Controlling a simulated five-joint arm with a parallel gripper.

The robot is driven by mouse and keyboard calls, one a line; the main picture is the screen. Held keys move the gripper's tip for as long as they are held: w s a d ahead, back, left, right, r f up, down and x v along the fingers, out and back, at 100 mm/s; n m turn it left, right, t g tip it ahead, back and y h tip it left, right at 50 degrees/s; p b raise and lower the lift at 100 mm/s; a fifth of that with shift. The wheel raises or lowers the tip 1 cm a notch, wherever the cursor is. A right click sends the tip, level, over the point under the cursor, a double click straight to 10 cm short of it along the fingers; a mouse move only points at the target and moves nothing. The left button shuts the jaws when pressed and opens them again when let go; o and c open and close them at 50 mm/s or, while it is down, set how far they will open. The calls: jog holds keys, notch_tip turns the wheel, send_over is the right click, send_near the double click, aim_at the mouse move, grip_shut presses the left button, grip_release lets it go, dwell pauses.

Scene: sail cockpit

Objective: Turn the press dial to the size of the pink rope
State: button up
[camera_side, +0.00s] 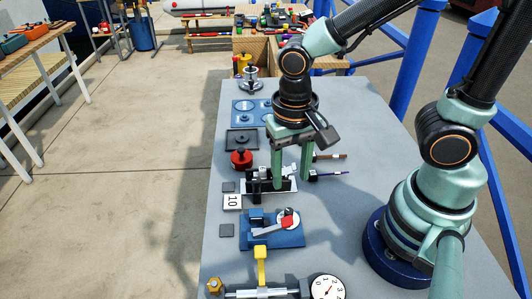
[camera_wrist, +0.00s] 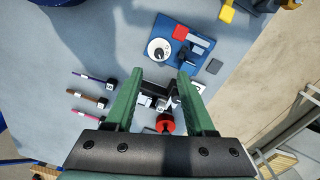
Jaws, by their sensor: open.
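A blue press (camera_side: 272,235) stands on the grey bench, with a round white dial (camera_side: 288,218) on it. In the wrist view the dial (camera_wrist: 158,50) has a dark hub; its marks are too small to read. A pink rope (camera_wrist: 88,120) ends in a black tag, lowest of three ropes at left; its number is unclear. It is hidden in the side view. My gripper (camera_side: 291,183) is open and points down above a black-and-white fixture (camera_side: 268,186), which shows between the fingers in the wrist view. It is apart from the dial.
A purple rope (camera_side: 332,174) and a brown rope (camera_side: 330,157) lie right of my gripper. A red knob (camera_side: 241,160) stands behind the fixture. A white card (camera_side: 232,201) reads 10. A round gauge (camera_side: 326,288) and a yellow handle (camera_side: 261,258) are in front of the press.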

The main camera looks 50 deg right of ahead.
aim_at(289, 211)
notch_tip(289, 211, down, 11)
jog(key=shift+d+r, duration=0.15)
jog(key=shift+r, duration=0.05)
dwell(0.3)
grip_shut()
